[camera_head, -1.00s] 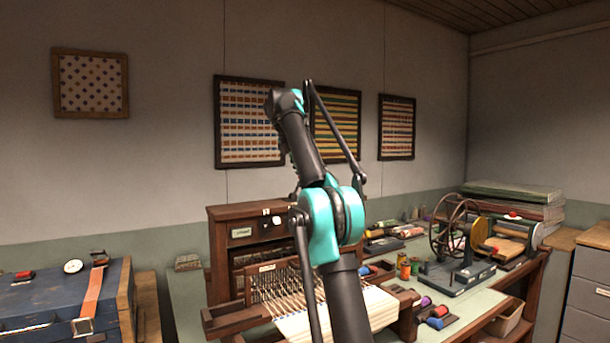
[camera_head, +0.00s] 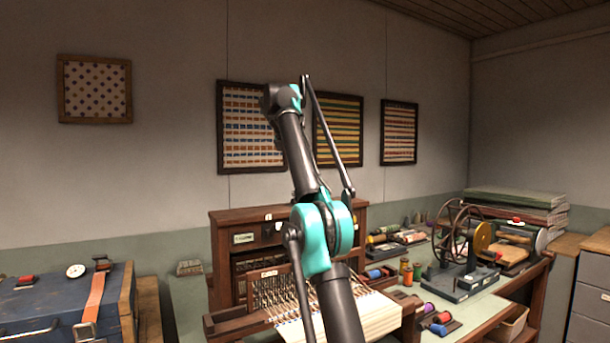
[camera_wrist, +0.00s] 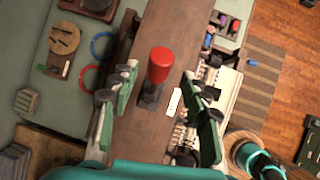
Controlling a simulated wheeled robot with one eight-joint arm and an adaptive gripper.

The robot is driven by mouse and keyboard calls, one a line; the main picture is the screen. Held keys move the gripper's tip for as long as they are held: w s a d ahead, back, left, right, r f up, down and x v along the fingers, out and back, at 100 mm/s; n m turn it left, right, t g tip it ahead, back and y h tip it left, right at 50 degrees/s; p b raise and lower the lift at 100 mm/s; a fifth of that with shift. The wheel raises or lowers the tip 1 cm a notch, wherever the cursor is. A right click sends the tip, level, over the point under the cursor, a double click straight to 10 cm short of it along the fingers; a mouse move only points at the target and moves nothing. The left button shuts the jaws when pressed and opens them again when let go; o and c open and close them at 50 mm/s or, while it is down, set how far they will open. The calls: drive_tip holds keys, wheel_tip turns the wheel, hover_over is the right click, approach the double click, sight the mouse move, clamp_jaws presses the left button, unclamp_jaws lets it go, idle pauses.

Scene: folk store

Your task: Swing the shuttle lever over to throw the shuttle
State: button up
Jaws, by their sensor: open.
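The shuttle lever, a red rounded knob (camera_wrist: 160,63) on a dark base, stands on a brown wooden beam in the wrist view. My gripper (camera_wrist: 160,98) is open, with one green and grey finger on each side of the knob. I see a gap between the knob and each finger, and cannot tell their difference in height. The wooden loom (camera_head: 226,276) with its pale cloth stands behind my arm in the head view. My gripper and the red knob cannot be made out there.
A blue chest (camera_head: 58,302) stands at the left. A spinning wheel device (camera_head: 462,282) and several thread spools sit right of the loom. A white label (camera_wrist: 173,102) lies beside the lever base. Framed textiles hang on the wall.

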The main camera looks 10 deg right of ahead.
drive_tip(key=s+a, duration=0.6)
drive_tip(key=a, duration=0.3)
idle(0.6)
